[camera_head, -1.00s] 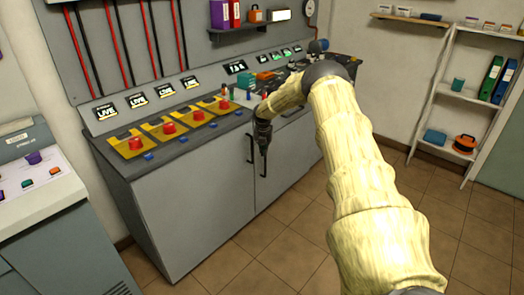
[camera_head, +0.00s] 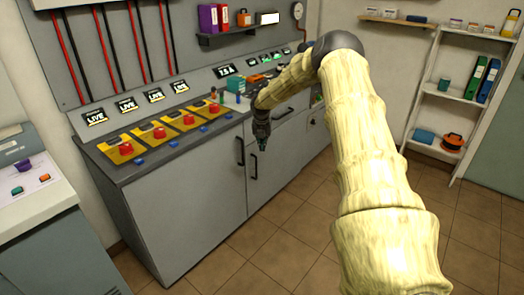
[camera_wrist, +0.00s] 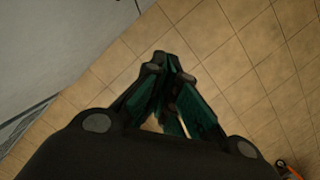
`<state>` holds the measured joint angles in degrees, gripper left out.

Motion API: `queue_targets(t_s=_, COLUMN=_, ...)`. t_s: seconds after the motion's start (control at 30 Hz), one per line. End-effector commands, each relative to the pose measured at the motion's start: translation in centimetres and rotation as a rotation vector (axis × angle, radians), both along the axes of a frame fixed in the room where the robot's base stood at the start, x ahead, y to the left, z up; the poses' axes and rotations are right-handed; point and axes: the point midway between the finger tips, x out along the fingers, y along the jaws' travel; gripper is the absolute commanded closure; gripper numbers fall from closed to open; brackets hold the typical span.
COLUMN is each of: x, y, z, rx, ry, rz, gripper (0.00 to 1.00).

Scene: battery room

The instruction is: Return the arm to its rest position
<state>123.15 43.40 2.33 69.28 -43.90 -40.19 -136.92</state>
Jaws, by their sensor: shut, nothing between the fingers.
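My gripper (camera_head: 262,142) hangs pointing down in front of the grey cabinet's front face, below the counter edge. In the wrist view my gripper (camera_wrist: 170,62) has its dark green fingers drawn together at the tips, with nothing between them. My arm, in a pale cream cover, reaches from the lower right up to a bent elbow and then down left to the gripper. Tiled floor (camera_wrist: 240,70) lies beneath the gripper.
The grey cabinet (camera_head: 190,220) carries yellow panels with red knobs (camera_head: 127,149) and LIVE displays (camera_head: 96,117). A console (camera_head: 30,215) stands at left. White shelves (camera_head: 450,95) stand at right. The floor (camera_head: 280,250) between is clear.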

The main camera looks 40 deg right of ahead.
Motion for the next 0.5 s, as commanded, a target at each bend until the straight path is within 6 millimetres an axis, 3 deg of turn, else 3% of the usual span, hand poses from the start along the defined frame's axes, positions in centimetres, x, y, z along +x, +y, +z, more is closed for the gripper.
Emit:
queue_targets(t_s=0.2, x=-0.5, y=-0.1, z=1.7, rx=0.000, ry=-0.002, rz=-0.002, gripper=1.00)
queue_targets(t_s=0.5, x=-0.7, y=-0.1, z=2.3, rx=0.000, ry=0.001, rz=-0.001, gripper=1.00)
